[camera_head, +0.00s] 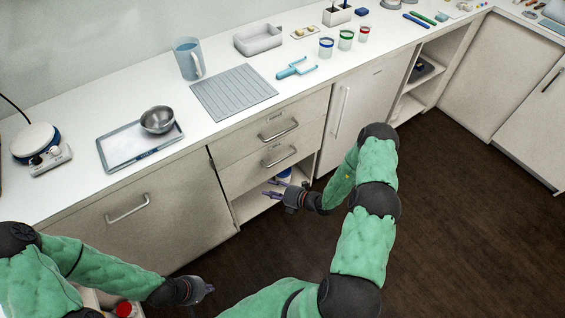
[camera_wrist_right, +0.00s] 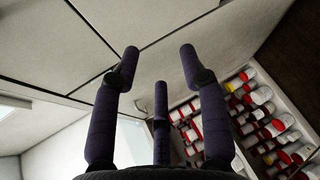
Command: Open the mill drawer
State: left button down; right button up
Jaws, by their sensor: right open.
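Two stacked cream drawers, an upper one (camera_head: 250,135) and a lower one (camera_head: 245,172), sit in the counter front in the head view. Both look shut. The upper drawer has a metal bar handle (camera_head: 278,131), and the lower has a similar handle (camera_head: 279,157). I cannot read which is the mill drawer. My right gripper (camera_head: 270,187) is open and empty, below the lower handle and in front of the open shelf. Its spread fingers also show in the right wrist view (camera_wrist_right: 159,62), near pale panels. My left gripper (camera_head: 208,290) is low at the left, away from the drawers; its opening is unclear.
An open shelf (camera_head: 250,208) lies under the drawers. A wide front with a handle (camera_head: 127,208) is left; a tall door (camera_head: 350,105) is right. The counter holds a jug (camera_head: 188,58), bowl (camera_head: 158,120) and ridged mat (camera_head: 233,92). Dark floor (camera_head: 460,220) is clear at right.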

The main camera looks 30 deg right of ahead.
aim_at(283, 158)
jog(key=w+d+m+t+h+b, duration=0.1)
jog(key=w+d+m+t+h, duration=0.2)
jog(key=d+m+h, duration=0.7)
jog(key=shift+w+d+f+n+y+b, duration=0.45)
jog(key=shift+w+y+b, duration=0.2)
jog(key=shift+w, duration=1)
jog(key=shift+w+d+f+n+y+b, duration=0.3)
jog(key=shift+w+f+n+y+b, duration=0.3)
jog(key=shift+w, duration=1.1)
jog(key=shift+w+d+f+n+y+b, duration=0.35)
jog(key=shift+w+d+n+y+b, duration=0.25)
jog(key=shift+w, duration=1.05)
jog(key=shift+a, duration=0.2)
grip_shut()
